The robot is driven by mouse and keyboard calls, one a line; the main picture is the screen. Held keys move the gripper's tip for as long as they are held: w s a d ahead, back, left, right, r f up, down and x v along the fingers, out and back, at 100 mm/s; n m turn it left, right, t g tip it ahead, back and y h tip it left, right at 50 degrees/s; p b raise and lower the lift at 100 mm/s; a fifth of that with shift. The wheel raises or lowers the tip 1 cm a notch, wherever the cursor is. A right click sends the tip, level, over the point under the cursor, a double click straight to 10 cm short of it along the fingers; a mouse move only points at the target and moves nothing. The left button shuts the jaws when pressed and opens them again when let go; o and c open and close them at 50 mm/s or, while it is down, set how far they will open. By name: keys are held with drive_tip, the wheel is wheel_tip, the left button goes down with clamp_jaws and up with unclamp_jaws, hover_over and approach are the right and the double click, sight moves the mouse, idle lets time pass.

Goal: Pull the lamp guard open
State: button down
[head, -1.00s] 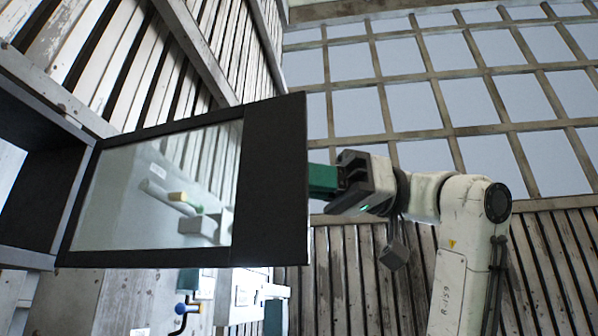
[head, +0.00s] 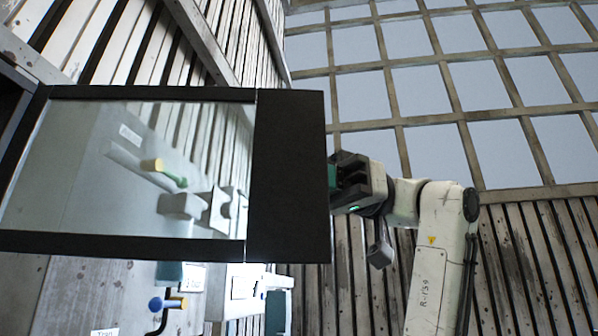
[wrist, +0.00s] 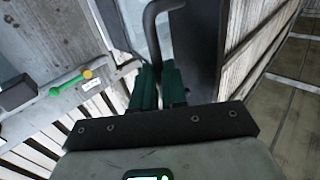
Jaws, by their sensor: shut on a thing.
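The lamp guard is a black-framed door with a clear pane (head: 288,175). It stands swung out from its dark housing at the left edge of the head view. In the wrist view its dark edge (wrist: 195,40) rises right of the fingers. A bent grey handle bar (wrist: 156,30) runs down between the green fingers. My gripper (wrist: 160,88) is shut on this handle. In the head view my gripper (head: 333,178) is at the guard's right edge, its fingertips mostly hidden behind the frame.
Through the pane I see a grey panel with a yellow-and-green lever (head: 160,168). A blue-knobbed crank (head: 160,304) and pale boxes (head: 238,290) are below the guard. A slatted wall and a large gridded window (head: 430,90) stand behind my arm.

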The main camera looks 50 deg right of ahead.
drive_tip(key=shift+w+a+f, duration=0.2)
drive_tip(key=shift+a+f, duration=0.05)
drive_tip(key=shift+a, duration=0.05)
drive_tip(key=c, duration=1.5)
unclamp_jaws()
drive_tip(key=shift+a, duration=0.1)
drive_tip(key=shift+o, duration=0.6)
drive_tip(key=shift+w+a, duration=0.2)
drive_tip(key=shift+w, duration=0.05)
drive_tip(key=shift+o, duration=1.1)
drive_tip(key=shift+s+d, duration=0.2)
drive_tip(key=b+v, duration=0.2)
drive_tip(key=v, duration=0.8)
drive_tip(key=shift+d, duration=0.45)
drive_tip(key=shift+r, duration=0.15)
